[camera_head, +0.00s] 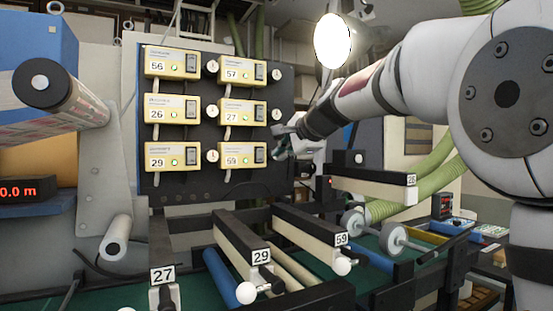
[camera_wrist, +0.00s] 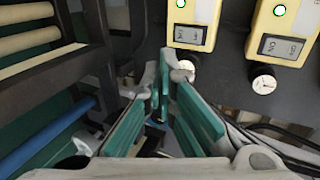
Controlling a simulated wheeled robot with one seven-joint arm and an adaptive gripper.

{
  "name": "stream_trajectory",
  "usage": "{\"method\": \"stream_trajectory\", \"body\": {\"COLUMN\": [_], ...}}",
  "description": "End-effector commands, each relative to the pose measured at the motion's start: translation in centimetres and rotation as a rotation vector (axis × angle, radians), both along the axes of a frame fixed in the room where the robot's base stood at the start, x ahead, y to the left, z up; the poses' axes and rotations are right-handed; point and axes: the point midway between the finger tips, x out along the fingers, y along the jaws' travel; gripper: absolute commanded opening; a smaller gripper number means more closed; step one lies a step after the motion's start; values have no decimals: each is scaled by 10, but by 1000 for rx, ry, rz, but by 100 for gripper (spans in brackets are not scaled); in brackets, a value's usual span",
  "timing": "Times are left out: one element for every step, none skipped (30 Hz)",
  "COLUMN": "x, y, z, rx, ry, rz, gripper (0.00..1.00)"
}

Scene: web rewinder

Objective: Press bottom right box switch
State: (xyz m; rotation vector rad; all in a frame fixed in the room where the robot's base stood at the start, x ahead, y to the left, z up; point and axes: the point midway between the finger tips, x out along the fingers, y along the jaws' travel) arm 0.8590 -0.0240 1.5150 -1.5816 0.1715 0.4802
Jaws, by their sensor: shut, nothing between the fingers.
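The bottom right box (camera_head: 235,160) is yellow, reads 59 and shows a lit green light. Its dark rocker switch (camera_head: 259,155) is on the box's right side. My gripper (camera_head: 284,142) is just right of that box in the head view, beside the panel's right edge. In the wrist view the green-padded fingers (camera_wrist: 164,88) are together with nothing between them. Two yellow boxes, at left (camera_wrist: 195,20) and at right (camera_wrist: 288,30), show along the top, partly cut off.
Several other yellow boxes share the dark panel (camera_head: 205,190), with round gauges (camera_head: 277,114) beside them. Numbered bars (camera_head: 300,226) and rollers jut out below. A hanging lamp (camera_head: 332,41) is above my arm. Black cables (camera_wrist: 255,130) run at the wrist view's lower right.

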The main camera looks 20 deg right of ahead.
Motion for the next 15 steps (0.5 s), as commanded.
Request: {"method": "stream_trajectory", "body": {"x": [-9,-13,-18,-22,-26,-29,-32,-34,-37,-38,-39,-40,-40,-40,-40], "y": [-3,-3,-4,-5,-6,-7,-7,-7,-8,-8,-8,-8,-8,-8,-8], "z": [2,3,4,5,5,6,6,7,7,7,7,8,8,8,8], "rx": [0,0,0,0,0,0,0,0,0,0,0,0,0,0,0], "ry": [-3,-3,-3,-3,-3,-2,-2,-2,-1,-1,-1,-1,-1,-1,0], "rz": [-2,-2,-2,-2,-2,-2,-1,-1,-1,-1,-1,-1,-1,-1,-1], "gripper": [0,0,0,0,0,0,0,0,0,0,0,0,0,0,0]}}
